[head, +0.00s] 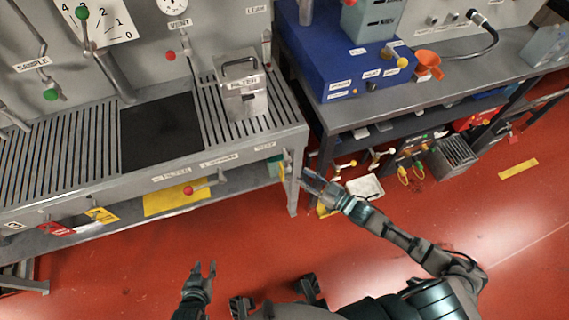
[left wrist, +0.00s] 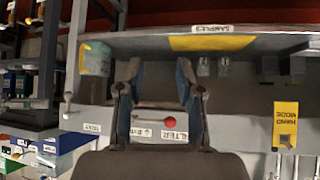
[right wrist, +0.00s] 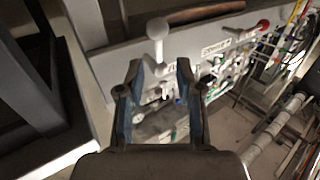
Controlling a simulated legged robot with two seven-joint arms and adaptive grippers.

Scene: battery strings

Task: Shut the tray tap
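The TRAY label (head: 265,146) is at the right end of the bench front in the head view. It also shows upside down in the left wrist view (left wrist: 92,128). Beside it there is a pale lever with a round knob (left wrist: 67,105), seemingly the tray tap. In the right wrist view a pale round-knobbed lever (right wrist: 158,32) stands just beyond my fingertips, seemingly the same tap. My right gripper (right wrist: 160,72) is open and empty, near the bench's right corner (head: 311,180). My left gripper (head: 203,270) is open and empty, low in front of the bench.
The red-knobbed filter tap (head: 188,190) is farther left along the bench front. A bench leg (head: 291,190) stands close to my right gripper. A second bench (head: 350,112) with a blue box stands to the right. The red floor (head: 120,270) in front is clear.

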